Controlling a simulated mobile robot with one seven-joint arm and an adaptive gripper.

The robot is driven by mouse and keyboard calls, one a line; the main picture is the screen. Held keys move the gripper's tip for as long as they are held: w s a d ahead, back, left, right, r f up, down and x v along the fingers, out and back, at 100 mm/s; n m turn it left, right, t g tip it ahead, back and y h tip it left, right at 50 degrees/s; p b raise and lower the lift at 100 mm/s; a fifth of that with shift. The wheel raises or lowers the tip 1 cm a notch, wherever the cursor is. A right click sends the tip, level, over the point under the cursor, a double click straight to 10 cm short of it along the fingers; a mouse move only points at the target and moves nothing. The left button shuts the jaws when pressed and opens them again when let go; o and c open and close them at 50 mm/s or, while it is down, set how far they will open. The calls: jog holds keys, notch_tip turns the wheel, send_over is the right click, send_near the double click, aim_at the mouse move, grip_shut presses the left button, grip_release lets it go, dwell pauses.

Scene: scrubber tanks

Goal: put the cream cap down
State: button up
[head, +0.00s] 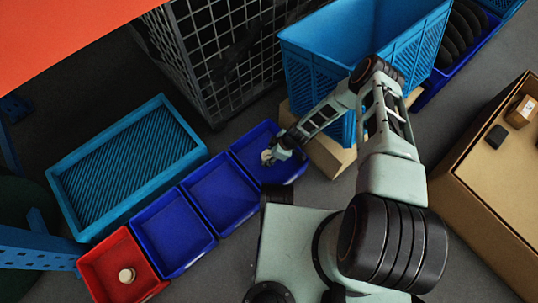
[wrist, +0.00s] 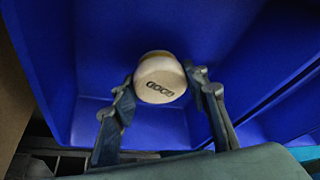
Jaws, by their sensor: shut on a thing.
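The cream cap (wrist: 158,82) is round with dark lettering on its face. My gripper (wrist: 160,92) is shut on it, with one finger on each side in the wrist view. In the head view my gripper (head: 272,155) holds the cap (head: 267,156) over the farthest blue bin (head: 248,141) of the row. The bin's blue walls (wrist: 230,40) fill most of the wrist view behind the cap. I cannot tell whether the cap touches the bin floor.
Two more blue bins (head: 222,190) (head: 172,230) and a red bin (head: 95,270) with another cream cap (head: 127,275) continue the row. A light-blue crate (head: 75,180) lies left. A tall blue crate (head: 310,75) and wire cage (head: 205,60) stand behind. A cardboard box (head: 480,190) stands right.

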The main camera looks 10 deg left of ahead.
jog(key=shift+f, duration=0.2)
jog(key=o, duration=1)
jog(key=shift+r, duration=0.6)
jog(key=p+v, duration=0.4)
jog(key=v, duration=0.8)
jog(key=shift+r, duration=0.1)
